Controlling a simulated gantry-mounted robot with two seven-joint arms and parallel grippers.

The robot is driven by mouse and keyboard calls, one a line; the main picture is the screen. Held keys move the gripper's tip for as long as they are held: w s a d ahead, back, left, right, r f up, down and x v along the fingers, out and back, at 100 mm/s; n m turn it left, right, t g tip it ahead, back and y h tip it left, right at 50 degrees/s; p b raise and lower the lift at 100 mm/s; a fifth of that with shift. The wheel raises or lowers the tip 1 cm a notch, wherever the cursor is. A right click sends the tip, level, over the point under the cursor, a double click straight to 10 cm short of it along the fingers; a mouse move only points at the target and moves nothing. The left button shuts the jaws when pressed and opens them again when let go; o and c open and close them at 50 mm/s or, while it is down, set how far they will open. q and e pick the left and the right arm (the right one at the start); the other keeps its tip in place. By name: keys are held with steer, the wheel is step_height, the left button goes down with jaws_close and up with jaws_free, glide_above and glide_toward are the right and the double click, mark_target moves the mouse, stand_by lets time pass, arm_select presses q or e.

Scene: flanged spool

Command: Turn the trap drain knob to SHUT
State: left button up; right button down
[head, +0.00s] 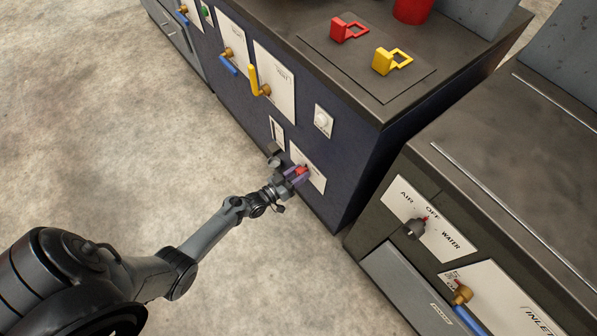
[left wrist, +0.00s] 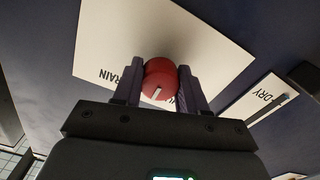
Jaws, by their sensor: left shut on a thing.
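The trap drain knob (head: 302,170) is small and red, on a white label plate (head: 318,181) low on the dark blue cabinet front. My left gripper (head: 297,174) reaches it from the left and is shut on it. In the left wrist view the red knob (left wrist: 160,78) sits between the two purple-grey fingers of the gripper (left wrist: 158,88). A white mark shows on the knob's face. The plate (left wrist: 110,40) reads "DRAIN", upside down in this view; its other lettering is partly hidden behind the gripper. My right gripper is in neither view.
Above the knob are a white round dial (head: 322,121), a yellow-handled valve (head: 258,82) and a blue-handled valve (head: 229,62). A second cabinet with an AIR/OFF/WATER selector (head: 415,228) stands at right. The floor at left is clear.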

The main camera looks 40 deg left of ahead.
arm_select(q)
steer(key=n+p, duration=0.1)
steer(key=n, duration=0.2)
steer(key=shift+f+n, duration=0.1)
steer(key=shift+n, duration=1.7)
steer(key=shift+s+p, duration=0.1)
steer(key=shift+p, duration=0.2)
steer(key=shift+f, duration=0.1)
steer(key=o, duration=1.1)
steer(key=shift+d, duration=0.1)
steer(key=shift+c, duration=0.2)
steer(key=shift+r, duration=0.2)
steer(key=shift+s+p, duration=0.3)
steer(key=shift+s, duration=0.05)
steer(key=s+a+p, duration=0.2)
steer(key=s+p, duration=0.1)
steer(key=s, duration=0.7)
